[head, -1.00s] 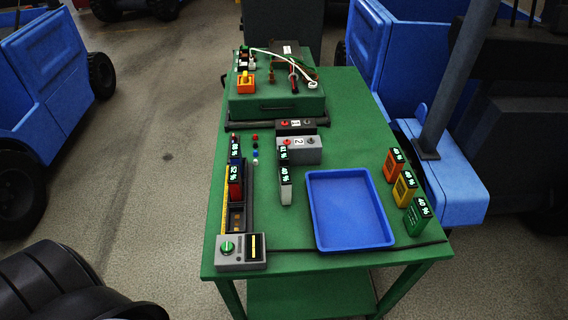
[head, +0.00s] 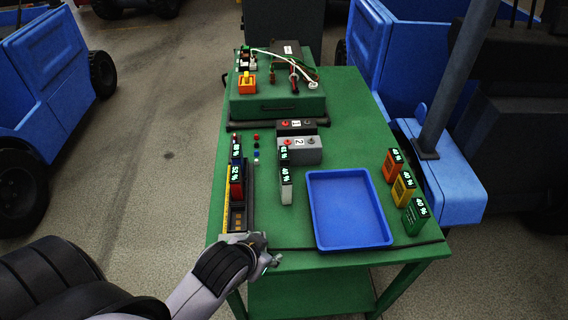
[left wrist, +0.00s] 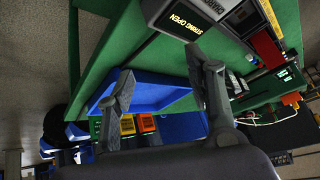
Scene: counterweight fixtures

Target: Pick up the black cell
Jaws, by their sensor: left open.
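A dark cell with a lit display (head: 284,152) stands near the table's middle, against a grey block; it looks like the black cell, though its body is largely hidden. A pale cell (head: 286,192) stands just in front of it. My left gripper (head: 270,254) is over the table's front left edge, covering the charging rack's front box, well in front of the dark cell. In the left wrist view its fingers (left wrist: 160,78) are spread, with nothing between them. The black cell cannot be made out there. My right gripper is not in view.
The charging rack (head: 249,205) holds a red cell (head: 237,187) and another behind. A blue tray (head: 350,240) lies right of centre. Orange (head: 389,173), yellow (head: 400,193) and green (head: 411,221) cells stand at the right. A grey block (head: 305,152) sits behind.

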